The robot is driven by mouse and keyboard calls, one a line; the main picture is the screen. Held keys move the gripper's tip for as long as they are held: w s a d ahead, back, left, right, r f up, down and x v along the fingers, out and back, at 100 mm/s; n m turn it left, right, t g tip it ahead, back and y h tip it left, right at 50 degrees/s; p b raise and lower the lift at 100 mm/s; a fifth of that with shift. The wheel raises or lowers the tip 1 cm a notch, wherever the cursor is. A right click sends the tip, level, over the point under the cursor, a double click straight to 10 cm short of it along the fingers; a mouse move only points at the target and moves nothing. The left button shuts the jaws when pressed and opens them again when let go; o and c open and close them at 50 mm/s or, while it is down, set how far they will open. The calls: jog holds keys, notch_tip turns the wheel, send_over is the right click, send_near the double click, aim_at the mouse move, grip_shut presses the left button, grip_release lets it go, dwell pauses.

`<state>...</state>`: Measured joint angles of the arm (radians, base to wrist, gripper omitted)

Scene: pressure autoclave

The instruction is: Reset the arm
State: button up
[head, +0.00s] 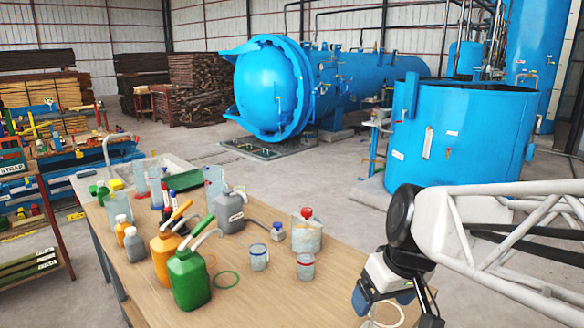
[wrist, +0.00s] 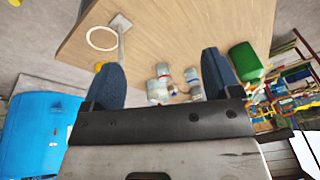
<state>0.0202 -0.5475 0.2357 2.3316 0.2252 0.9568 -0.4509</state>
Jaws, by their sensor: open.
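My gripper (head: 396,302) hangs at the right of the table in the head view, over its right edge. In the wrist view its two dark blue fingers (wrist: 162,75) are spread wide apart, with nothing between them. A pale ring (wrist: 102,38) on a small stand lies beyond the left finger; part of it shows under my gripper in the head view. The wooden table (head: 345,282) carries several bottles and cups, all apart from my gripper. My white lattice arm reaches in from the right.
A green bottle (head: 189,280), an orange bottle (head: 165,255), a grey jug (head: 229,212), a red-capped clear bottle (head: 307,235) and two cups stand left of my gripper. A blue autoclave (head: 270,85) and open blue tank (head: 465,135) stand behind. The table's right part is mostly bare.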

jog(key=s+d+f+m+h, duration=0.1)
jog(key=s+d+m+h, duration=0.1)
jog(key=s, duration=0.6)
jog(key=shift+s+d+m, duration=0.35)
jog(key=shift+d+m, duration=0.1)
jog(key=shift+m, duration=0.45)
jog(key=shift+f, duration=0.1)
dwell(1.0)
